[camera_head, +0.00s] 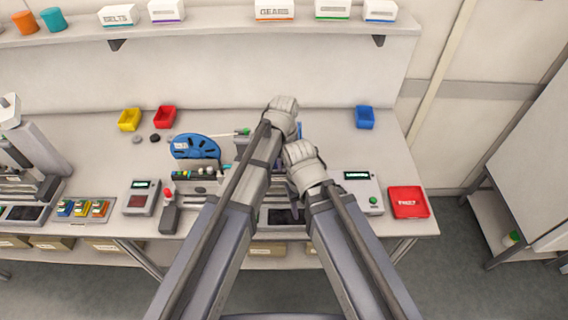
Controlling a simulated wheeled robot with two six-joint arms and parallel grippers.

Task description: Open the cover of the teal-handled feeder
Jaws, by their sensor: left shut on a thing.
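My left gripper (284,112) is at the back middle of the bench, over the feeder machine (241,145). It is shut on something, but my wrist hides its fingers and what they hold. My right gripper (301,157) is just in front and a little to the right, over the same machine; its fingers are hidden, so I cannot tell its state. A small teal patch (227,168) shows left of my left forearm, beside a blue reel (195,147). I cannot make out the feeder cover or its position, as my arms hide most of the machine.
Yellow (129,120) and red (165,117) bins stand at the back left, a blue bin (365,117) at the back right. A grey box with a display (363,191) and a red tray (408,202) lie at the right.

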